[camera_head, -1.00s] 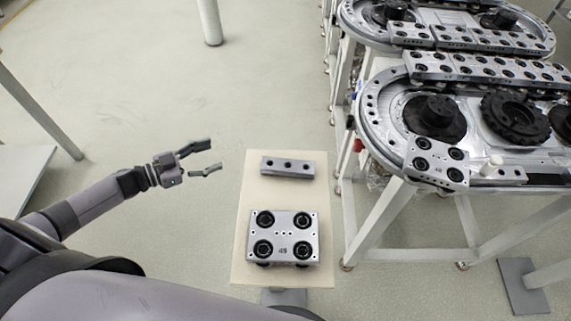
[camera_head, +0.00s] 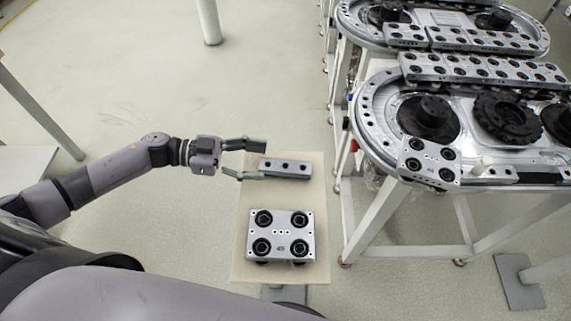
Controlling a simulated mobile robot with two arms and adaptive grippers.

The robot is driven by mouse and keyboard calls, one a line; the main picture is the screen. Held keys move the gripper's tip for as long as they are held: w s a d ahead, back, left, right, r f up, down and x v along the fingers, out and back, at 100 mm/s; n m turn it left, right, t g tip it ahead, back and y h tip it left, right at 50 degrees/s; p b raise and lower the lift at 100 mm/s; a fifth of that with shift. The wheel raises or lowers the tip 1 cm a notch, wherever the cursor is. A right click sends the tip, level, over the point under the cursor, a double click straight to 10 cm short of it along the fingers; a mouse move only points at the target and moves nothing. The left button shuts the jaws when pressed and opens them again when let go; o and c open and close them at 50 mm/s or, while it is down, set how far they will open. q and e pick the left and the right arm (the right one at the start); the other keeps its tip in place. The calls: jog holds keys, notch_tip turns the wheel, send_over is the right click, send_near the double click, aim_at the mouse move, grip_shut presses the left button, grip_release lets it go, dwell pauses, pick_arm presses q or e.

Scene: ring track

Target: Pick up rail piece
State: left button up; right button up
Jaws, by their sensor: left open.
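The rail piece (camera_head: 285,168) is a grey metal bar with three dark holes along its top. It lies near the far end of a small pale table (camera_head: 246,225). My left gripper (camera_head: 258,160) is open at the left end of the rail piece. One finger is beyond the end and the other is on the near side. I cannot tell whether the fingers touch the bar. My right gripper is not in view.
A metal plate with four-cornered black rollers (camera_head: 281,236) sits on the near part of the table. The ring track (camera_head: 375,122) with its carriages stands on a white frame at the right. Open floor lies at the left and behind.

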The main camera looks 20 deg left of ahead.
aim_at(282, 165)
pick_arm(q)
jog(key=shift+w+d, duration=0.15)
jog(key=shift+d, duration=0.35)
jog(key=x, duration=0.1)
jog(key=p+x, duration=0.1)
jog(key=x, duration=0.2)
jog(key=shift+d+f, duration=0.25)
jog(key=shift+f, duration=0.1)
jog(key=shift+d+f, duration=0.1)
jog(key=shift+d, duration=0.1)
jog(key=shift+c, duration=0.3)
jog(key=c, duration=0.8)
grip_shut()
